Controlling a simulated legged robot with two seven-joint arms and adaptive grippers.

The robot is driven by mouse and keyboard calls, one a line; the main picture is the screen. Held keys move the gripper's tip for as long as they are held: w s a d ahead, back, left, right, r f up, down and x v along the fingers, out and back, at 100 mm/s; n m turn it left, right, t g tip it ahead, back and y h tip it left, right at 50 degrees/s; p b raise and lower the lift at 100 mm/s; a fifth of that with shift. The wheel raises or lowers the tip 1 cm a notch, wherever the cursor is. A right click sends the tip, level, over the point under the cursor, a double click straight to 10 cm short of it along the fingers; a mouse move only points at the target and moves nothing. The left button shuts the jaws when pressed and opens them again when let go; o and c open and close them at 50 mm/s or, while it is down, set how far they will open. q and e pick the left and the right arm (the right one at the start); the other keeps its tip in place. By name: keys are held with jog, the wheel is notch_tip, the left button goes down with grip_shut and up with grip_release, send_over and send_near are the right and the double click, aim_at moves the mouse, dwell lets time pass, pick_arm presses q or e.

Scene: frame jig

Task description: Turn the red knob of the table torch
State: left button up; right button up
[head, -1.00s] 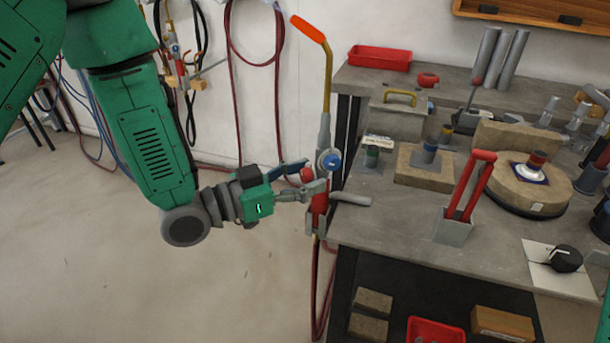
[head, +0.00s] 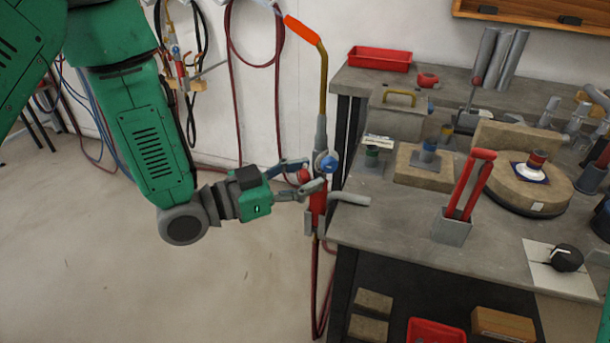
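The table torch (head: 321,130) stands upright in a holder at the left edge of the workbench, with an orange tip at the top and hoses hanging below. Its blue knob (head: 329,164) faces right and its red knob (head: 304,175) faces left. My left gripper (head: 304,177) comes in from the left, with one finger above and one below the red knob. The fingers appear apart around the knob; whether they touch it is hard to see. My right gripper is not in view; only a sliver of green shows at the right edge.
A grey bar (head: 349,199) juts beside the torch. Floor space left of the bench is open.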

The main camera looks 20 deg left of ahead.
pick_arm(q)
jog(key=shift+a, duration=0.1)
jog(key=v, duration=1.2)
jog(key=shift+f, duration=0.1)
